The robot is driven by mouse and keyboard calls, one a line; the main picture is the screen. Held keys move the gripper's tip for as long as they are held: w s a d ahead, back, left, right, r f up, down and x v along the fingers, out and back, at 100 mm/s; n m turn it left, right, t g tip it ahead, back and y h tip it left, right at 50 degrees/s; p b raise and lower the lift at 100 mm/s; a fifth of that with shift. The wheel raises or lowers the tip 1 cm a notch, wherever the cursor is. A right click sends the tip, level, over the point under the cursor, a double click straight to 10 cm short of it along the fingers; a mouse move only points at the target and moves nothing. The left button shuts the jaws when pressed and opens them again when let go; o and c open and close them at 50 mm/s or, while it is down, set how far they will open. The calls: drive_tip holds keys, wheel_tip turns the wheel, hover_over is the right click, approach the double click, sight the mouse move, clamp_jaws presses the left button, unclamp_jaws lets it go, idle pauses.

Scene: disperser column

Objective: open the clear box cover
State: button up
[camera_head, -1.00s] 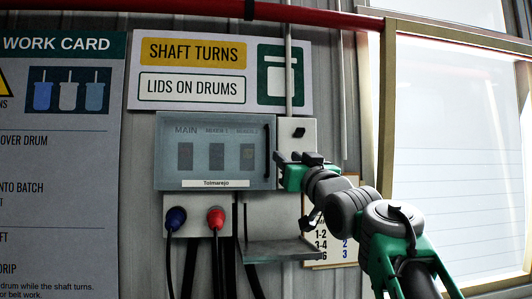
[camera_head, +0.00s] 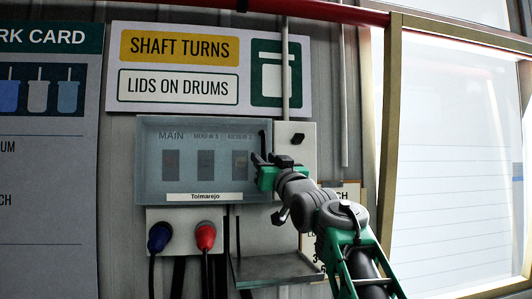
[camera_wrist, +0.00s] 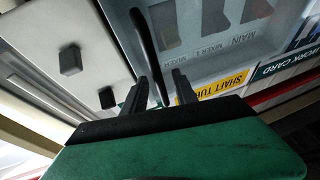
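The clear box cover (camera_head: 200,187) is shut over a wall box with panels marked MAIN and two others behind it. Its dark upright handle runs along the right edge and shows in the wrist view as a black bar (camera_wrist: 147,45). My gripper (camera_head: 262,160) is at the cover's right side, by the handle. In the wrist view my gripper (camera_wrist: 160,90) has its two fingers apart, with the handle's end reaching between them. I see gaps beside the handle, so the fingers do not appear closed on it.
A grey box with a black knob (camera_head: 297,138) stands right of the cover. Blue (camera_head: 159,237) and red (camera_head: 205,236) plugs hang below, next to a small metal shelf (camera_head: 275,270). A window frame (camera_head: 391,120) is farther right.

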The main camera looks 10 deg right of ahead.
clamp_jaws()
idle(0.3)
idle(1.1)
